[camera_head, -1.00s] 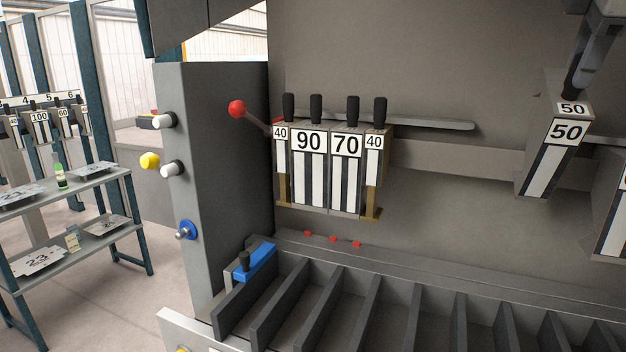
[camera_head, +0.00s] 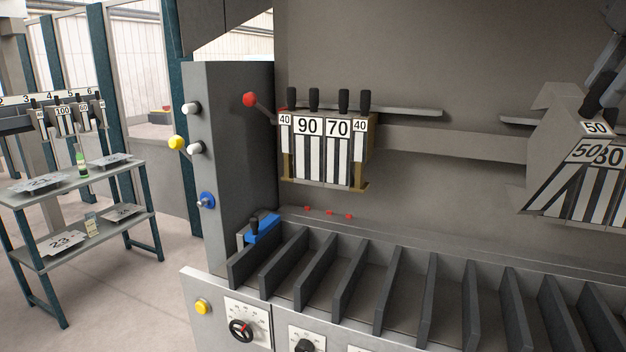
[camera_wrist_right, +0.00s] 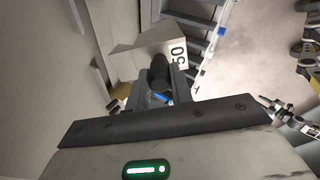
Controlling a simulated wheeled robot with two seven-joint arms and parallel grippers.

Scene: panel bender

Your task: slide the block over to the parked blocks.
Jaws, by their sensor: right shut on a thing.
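The block marked 50 (camera_head: 560,162) hangs on the rail at the right of the head view, with a flared lower left side and black and white stripes. My right gripper (camera_head: 603,84) is at its black handle from above, shut on it. In the right wrist view the fingers of the gripper (camera_wrist_right: 160,88) flank the handle, and the 50 block (camera_wrist_right: 150,55) shows beyond. A block marked 80 (camera_head: 612,158) is directly right of the 50 block and is cut by the frame edge. Blocks 90 (camera_head: 308,128) and 70 (camera_head: 338,128) hang between two 40 blocks further left. My left gripper is out of view.
A bare stretch of rail (camera_head: 450,142) lies between the left group and the 50 block. Dark slotted ribs (camera_head: 390,275) run below. A machine column with knobs (camera_head: 232,160) and a red-balled lever (camera_head: 250,99) stand left. A shelf with plates (camera_head: 75,180) is further left.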

